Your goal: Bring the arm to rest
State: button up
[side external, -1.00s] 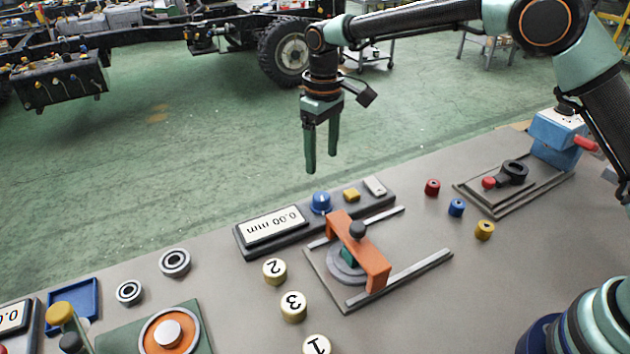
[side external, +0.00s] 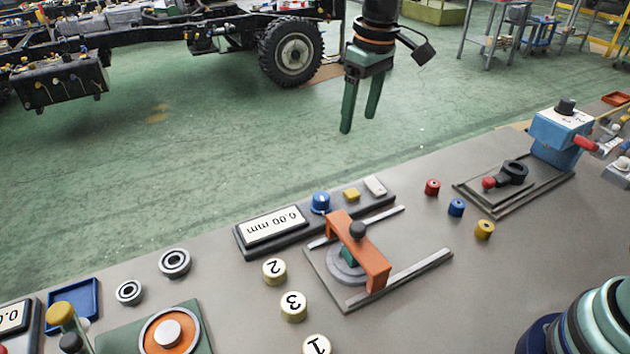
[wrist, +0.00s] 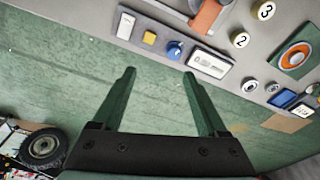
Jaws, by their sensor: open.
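My gripper (side external: 359,104) hangs in the air in the side external view, fingers pointing down, above and behind the far edge of the grey table (side external: 215,290). Its two green fingers are apart with nothing between them. In the wrist view my gripper (wrist: 158,75) also shows open and empty, with green floor behind the fingers. The upper arm links are out of the side view.
An orange bridge fixture (side external: 368,262) stands on the table beside a display reading 0.00 mm (side external: 274,226). Numbered knobs (side external: 293,306), small coloured cylinders (side external: 456,207) and a blue block device (side external: 560,135) stand around it. The air around my gripper is clear.

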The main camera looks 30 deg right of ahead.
jog(key=s+d+r+m+t, duration=0.1)
jog(key=s+d+m+t, duration=0.1)
jog(key=s+d, duration=0.3)
jog(key=s+d+r+m+t, duration=0.1)
jog(key=s+d, duration=0.5)
jog(key=s, duration=0.7)
jog(key=shift+m+t, duration=0.4)
jog(key=shift+t, duration=0.2)
